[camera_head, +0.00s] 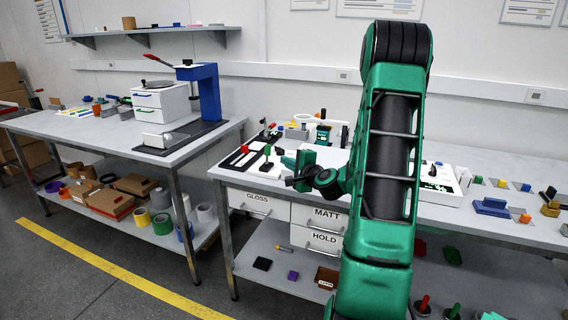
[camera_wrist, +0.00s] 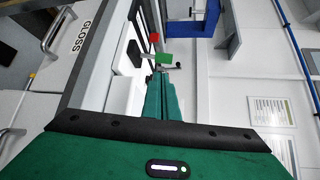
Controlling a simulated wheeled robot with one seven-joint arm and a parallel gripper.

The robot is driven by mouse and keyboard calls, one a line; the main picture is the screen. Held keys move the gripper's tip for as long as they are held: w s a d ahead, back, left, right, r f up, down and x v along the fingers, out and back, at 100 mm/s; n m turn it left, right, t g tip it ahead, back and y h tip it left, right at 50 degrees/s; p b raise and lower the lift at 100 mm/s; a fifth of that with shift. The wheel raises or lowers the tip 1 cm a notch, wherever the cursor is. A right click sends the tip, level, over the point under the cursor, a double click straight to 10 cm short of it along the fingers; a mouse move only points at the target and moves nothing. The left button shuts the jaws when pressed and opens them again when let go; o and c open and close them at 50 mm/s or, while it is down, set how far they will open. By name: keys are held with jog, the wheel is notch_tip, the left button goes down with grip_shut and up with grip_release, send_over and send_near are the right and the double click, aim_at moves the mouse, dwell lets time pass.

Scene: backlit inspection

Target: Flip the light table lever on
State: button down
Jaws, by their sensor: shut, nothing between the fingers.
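Two levers stand on dark bases at the left end of the right-hand bench, one with a red knob (camera_head: 244,149) and one with a green knob (camera_head: 267,150). Pale flat panels lie by them. I cannot tell which lever belongs to the light table. In the wrist view the green knob (camera_wrist: 165,58) is just beyond my fingertips, and the red knob (camera_wrist: 154,37) is farther off. My gripper (camera_head: 290,182) is shut and empty, low at the bench's front edge, near the green lever. It also shows in the wrist view (camera_wrist: 161,75). Contact with the lever cannot be told.
Drawers marked GLOSS (camera_head: 257,202), MATT and HOLD hang under the bench front. A white box with a dark knob (camera_head: 437,180) and small coloured parts stand to the right. A blue press (camera_head: 205,92) stands on the left bench. My arm hides the bench's middle.

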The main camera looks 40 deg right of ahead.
jog(key=s+a+f+n+g+y, duration=0.1)
jog(key=s+a+n+g+y, duration=0.15)
jog(key=a+n, duration=0.35)
jog(key=s+a+f+n+g+y, duration=0.25)
jog(key=a+n, duration=0.25)
jog(key=a, duration=0.3)
jog(key=s+a+r+n+g, duration=0.1)
jog(key=s+a+g, duration=0.1)
jog(key=s, duration=0.8)
jog(key=s+a+r+n+g, duration=0.1)
jog(key=s+g, duration=0.4)
jog(key=s, duration=0.6)
jog(key=s+a+r+n+g+h, duration=0.1)
jog(key=s+a+r+n+g, duration=0.1)
jog(key=s, duration=0.8)
jog(key=shift+s+a+n+g, duration=0.3)
jog(key=shift+a+n+g, duration=0.2)
jog(key=shift+n+g, duration=0.3)
